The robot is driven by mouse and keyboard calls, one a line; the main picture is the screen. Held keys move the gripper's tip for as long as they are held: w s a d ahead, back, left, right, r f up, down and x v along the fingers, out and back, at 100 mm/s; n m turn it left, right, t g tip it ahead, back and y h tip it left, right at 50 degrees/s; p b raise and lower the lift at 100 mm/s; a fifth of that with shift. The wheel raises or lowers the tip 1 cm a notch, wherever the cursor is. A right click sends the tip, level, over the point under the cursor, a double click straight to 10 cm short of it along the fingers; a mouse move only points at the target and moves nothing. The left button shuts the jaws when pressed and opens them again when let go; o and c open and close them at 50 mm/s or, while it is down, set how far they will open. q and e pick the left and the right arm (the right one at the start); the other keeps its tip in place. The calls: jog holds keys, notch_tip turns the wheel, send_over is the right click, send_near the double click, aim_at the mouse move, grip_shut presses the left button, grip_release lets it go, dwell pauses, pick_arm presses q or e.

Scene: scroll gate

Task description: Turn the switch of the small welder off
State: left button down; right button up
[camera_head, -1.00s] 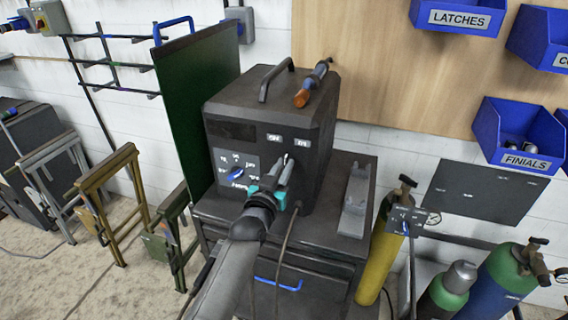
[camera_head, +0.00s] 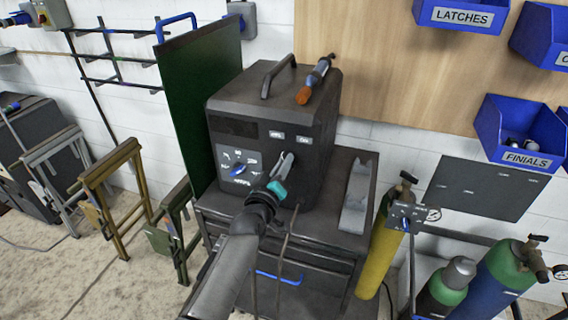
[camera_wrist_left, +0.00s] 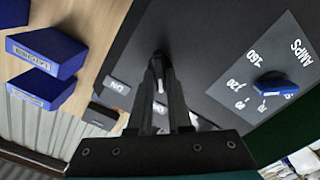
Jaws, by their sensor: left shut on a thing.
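The small welder (camera_head: 270,104) is a dark grey box on top of a dark cart. Its front carries a toggle switch below two small white labels, and a blue dial (camera_head: 239,169) on a grey plate to the left. My left gripper (camera_head: 287,158) reaches the front face at the switch. In the left wrist view the fingers (camera_wrist_left: 160,72) are closed around the small switch lever (camera_wrist_left: 160,86), which shows as a light bit between them. The fingers hide most of the switch, so I cannot tell its exact position. My right gripper is not in view.
A grey holder (camera_head: 357,198) stands on the cart (camera_head: 336,240) to the right. Gas cylinders (camera_head: 386,240) stand right of the cart. A green panel (camera_head: 200,105) rises close behind the left side.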

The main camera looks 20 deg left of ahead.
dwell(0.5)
pick_arm(q)
jog(key=c, duration=0.8)
grip_release()
jog(key=shift+c, duration=0.2)
jog(key=shift+s, duration=0.1)
jog(key=s, duration=1.5)
jog(key=shift+a, duration=0.25)
